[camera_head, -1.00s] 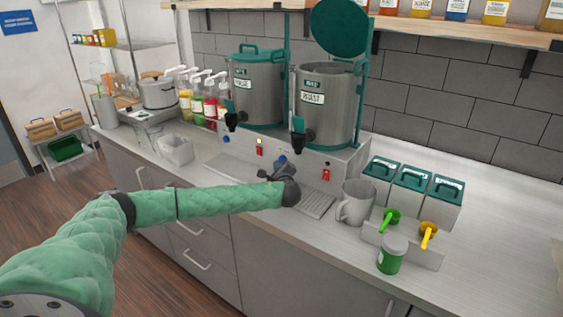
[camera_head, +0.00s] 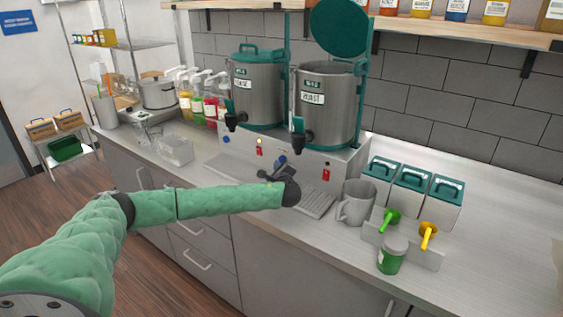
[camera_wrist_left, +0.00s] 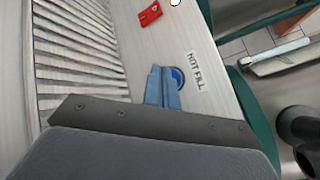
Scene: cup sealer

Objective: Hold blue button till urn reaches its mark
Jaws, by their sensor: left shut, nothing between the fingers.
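Two steel urns stand on a grey base. The right urn (camera_head: 325,108) has its green lid (camera_head: 339,27) raised; the left urn (camera_head: 256,92) has its lid down. The blue button (camera_wrist_left: 177,77) sits beside a "HOT FILL" label on the base front in the left wrist view. My left gripper (camera_head: 280,162) is shut and empty in front of the right urn's base. In the left wrist view its blue-grey fingertips (camera_wrist_left: 163,88) overlap the button's edge and hide part of it. I cannot tell how far the button is pressed. My right gripper is not in view.
A red switch (camera_head: 326,174) is on the base, right of my gripper. A slatted drip tray (camera_head: 316,203) lies below. A grey mug (camera_head: 356,203), green-lidded boxes (camera_head: 412,186) and a green jar (camera_head: 392,254) stand to the right. Another blue button (camera_head: 226,139) is under the left urn.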

